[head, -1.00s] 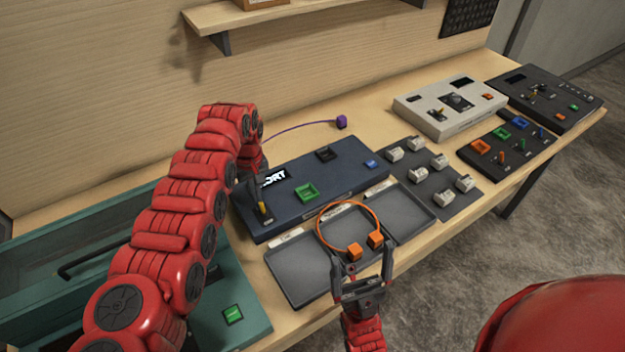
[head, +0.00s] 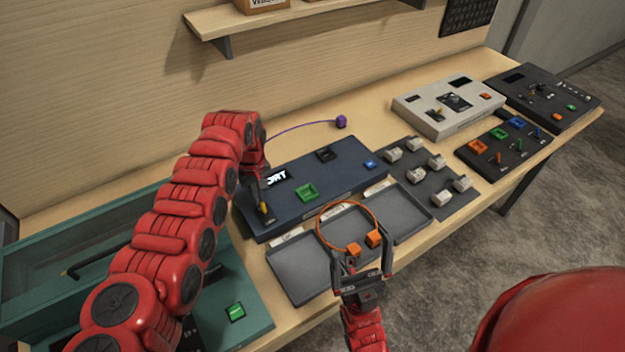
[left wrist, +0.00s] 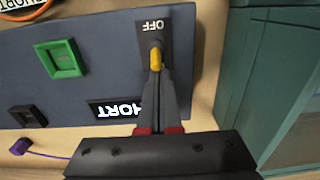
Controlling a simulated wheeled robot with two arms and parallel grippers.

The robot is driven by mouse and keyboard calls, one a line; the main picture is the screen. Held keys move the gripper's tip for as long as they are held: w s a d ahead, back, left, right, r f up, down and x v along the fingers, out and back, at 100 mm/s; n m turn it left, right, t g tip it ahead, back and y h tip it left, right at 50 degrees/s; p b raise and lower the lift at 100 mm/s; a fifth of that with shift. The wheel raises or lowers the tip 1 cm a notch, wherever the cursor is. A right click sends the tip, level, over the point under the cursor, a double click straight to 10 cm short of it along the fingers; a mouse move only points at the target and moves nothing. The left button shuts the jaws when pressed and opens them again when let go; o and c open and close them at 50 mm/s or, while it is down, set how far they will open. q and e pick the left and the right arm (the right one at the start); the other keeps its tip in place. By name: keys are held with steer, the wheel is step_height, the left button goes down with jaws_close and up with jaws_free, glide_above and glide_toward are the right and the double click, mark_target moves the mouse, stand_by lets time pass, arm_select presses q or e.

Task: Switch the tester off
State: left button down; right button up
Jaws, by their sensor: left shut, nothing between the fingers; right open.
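The tester (head: 335,175) is a dark blue box on the bench, with a green socket (head: 307,192), a black socket, a blue button and a lit display (head: 276,177) whose visible letters end in "ORT". Its yellow-tipped switch lever (left wrist: 155,58) stands on a black plate marked OFF (left wrist: 153,26). My left gripper (left wrist: 158,78) is shut and empty, its fingertips right at the lever; I cannot tell whether they touch. The lever's exact tilt is unclear. My right gripper (head: 362,270) is open over the tray's front edge, near two orange plugs (head: 373,238).
An orange cable (head: 318,228) loops over grey trays (head: 300,270) in front of the tester. A purple cable (head: 341,122) lies behind it. A teal case (head: 255,305) stands at left. White blocks (head: 418,172) and other consoles (head: 448,105) are at right.

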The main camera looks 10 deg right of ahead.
arm_select(q)
steer(key=shift+s+d+r+p, duration=0.15)
steer(key=shift+s+d+p, duration=0.4)
steer(key=shift+p, duration=0.95)
steer(key=shift+s+a, duration=0.1)
steer(key=shift+a, duration=0.1)
steer(key=shift+r, duration=0.1)
steer(key=shift+r+p, duration=0.45)
steer(key=shift+r, duration=0.5)
steer(key=shift+w+r, duration=0.15)
steer(key=shift+r, duration=0.4)
steer(key=shift+w+r, duration=0.15)
steer(key=shift+r, duration=0.4)
step_height(320, 180, up, 3)
steer(key=shift+w+a+f+p, duration=0.1)
steer(key=shift+a+f+p, duration=0.1)
steer(key=shift+p, duration=0.15)
steer(key=shift+d, duration=0.1)
